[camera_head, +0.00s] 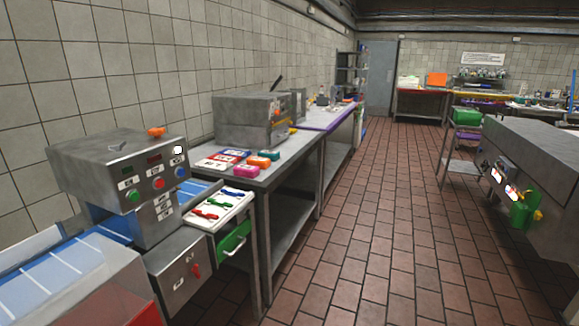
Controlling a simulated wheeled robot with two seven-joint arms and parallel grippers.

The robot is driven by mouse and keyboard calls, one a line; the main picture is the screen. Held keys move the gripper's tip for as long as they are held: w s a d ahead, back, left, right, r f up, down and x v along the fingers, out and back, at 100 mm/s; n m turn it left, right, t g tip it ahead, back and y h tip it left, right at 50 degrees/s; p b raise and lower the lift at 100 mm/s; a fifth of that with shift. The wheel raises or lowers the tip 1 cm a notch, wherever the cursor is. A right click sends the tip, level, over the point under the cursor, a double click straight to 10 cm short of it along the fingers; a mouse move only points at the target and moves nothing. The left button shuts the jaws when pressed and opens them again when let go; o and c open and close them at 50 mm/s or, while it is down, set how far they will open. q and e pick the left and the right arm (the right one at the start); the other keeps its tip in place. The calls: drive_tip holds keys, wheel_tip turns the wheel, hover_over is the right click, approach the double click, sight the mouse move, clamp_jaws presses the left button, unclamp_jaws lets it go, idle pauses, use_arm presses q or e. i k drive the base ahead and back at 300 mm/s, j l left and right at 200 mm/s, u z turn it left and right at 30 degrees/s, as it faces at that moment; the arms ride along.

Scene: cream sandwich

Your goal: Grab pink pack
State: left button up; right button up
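A small pink pack (246,171) lies near the front edge of a grey metal table (283,168) left of the middle of the head view. An orange pack (258,162) and a teal pack (269,155) lie just behind it, in a row slanting away to the right. Neither of my grippers shows in the head view, and nothing is seen touching the pink pack.
A white tray (199,222) with red, green and blue items stands left of the pack, by a machine with coloured buttons (125,178). A grey box-like appliance (240,122) stands behind. Tiled floor (370,220) is clear; another grey machine (540,165) stands right.

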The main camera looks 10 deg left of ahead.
sight(246, 171)
drive_tip(key=i+u, duration=0.15)
drive_tip(key=i, duration=0.4)
drive_tip(key=i+l+u, duration=0.1)
drive_tip(key=i, duration=0.45)
drive_tip(key=i+l+u, duration=0.15)
drive_tip(key=i, duration=0.4)
drive_tip(key=l, duration=0.1)
